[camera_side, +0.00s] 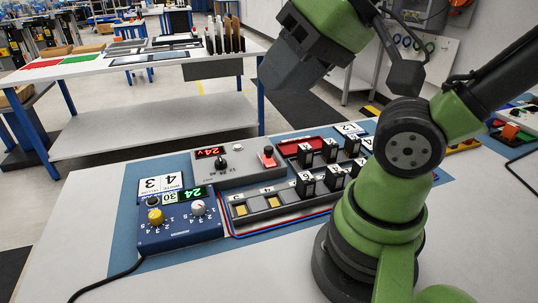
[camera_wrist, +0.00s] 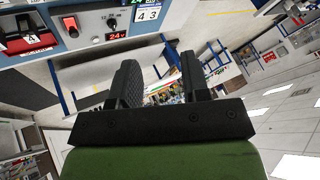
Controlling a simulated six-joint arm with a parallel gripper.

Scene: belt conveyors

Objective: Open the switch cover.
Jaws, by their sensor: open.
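A grey control box (camera_side: 237,173) stands on the blue mat, with a lit 24v display and a black knob. In the wrist view the red part (camera_wrist: 70,22) shows at the upper left, on the box face (camera_wrist: 92,18). Whether it is shut is too small to tell. My gripper (camera_side: 285,78) is up in the air above and behind the box, well apart from it. Its two dark fingers (camera_wrist: 160,70) are open and empty.
A blue box (camera_side: 180,225) with knobs stands front left of the grey box. A tray with black numbered blocks (camera_side: 305,183) and a red tray (camera_side: 300,146) lie to the right. A white table (camera_side: 150,65) with items stands behind. The air around my gripper looks clear.

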